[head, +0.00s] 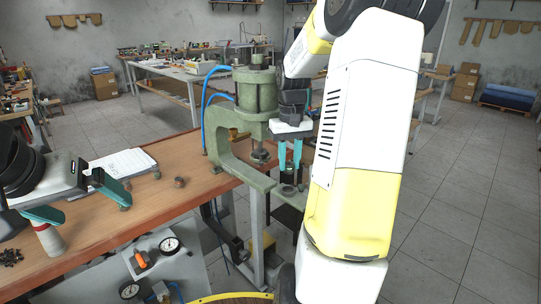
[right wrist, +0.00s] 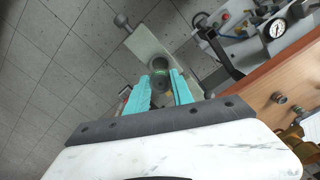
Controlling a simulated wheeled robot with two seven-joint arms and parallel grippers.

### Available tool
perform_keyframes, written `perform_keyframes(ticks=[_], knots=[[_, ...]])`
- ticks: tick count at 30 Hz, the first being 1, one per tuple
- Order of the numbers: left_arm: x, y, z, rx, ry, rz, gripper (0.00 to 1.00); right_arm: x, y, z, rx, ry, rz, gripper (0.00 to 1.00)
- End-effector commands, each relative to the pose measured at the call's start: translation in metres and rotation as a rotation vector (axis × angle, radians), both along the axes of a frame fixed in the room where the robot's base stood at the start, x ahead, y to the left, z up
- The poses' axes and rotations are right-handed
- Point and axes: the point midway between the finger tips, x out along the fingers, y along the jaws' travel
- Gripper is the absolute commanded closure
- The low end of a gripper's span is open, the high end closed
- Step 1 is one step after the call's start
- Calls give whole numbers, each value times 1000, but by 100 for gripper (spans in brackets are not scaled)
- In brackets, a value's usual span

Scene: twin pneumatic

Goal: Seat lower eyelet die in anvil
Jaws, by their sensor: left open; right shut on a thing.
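The green twin-pneumatic press (head: 232,165) stands at the bench's right edge. Its lower arm ends in the anvil (head: 297,199), which shows in the right wrist view as a pale plate (right wrist: 150,45) with a round opening. My right gripper (head: 290,170) points down just above the anvil. It is shut on a small dark round die (right wrist: 161,83), mostly hidden by the fingers in the head view. The die lies close to the opening; I cannot tell whether they touch. My left gripper (head: 97,211) is open and empty over the bench at the left.
Small metal dies (head: 179,182) stand on the wooden bench (head: 150,205). Blue hoses (head: 205,105) run by the press. A gauge panel (head: 160,265) is below the bench front.

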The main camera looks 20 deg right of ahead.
Motion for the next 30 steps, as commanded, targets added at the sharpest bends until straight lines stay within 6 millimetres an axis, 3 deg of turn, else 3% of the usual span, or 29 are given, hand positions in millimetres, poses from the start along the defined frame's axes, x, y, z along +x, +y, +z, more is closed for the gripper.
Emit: perform_keyframes(ticks=[15,30], knots=[[0,0,0,0,0,0,0,0,0,-45,0,2,0,100],[0,0,0,0,0,0,0,0,0,-50,0,0,-1,100]])
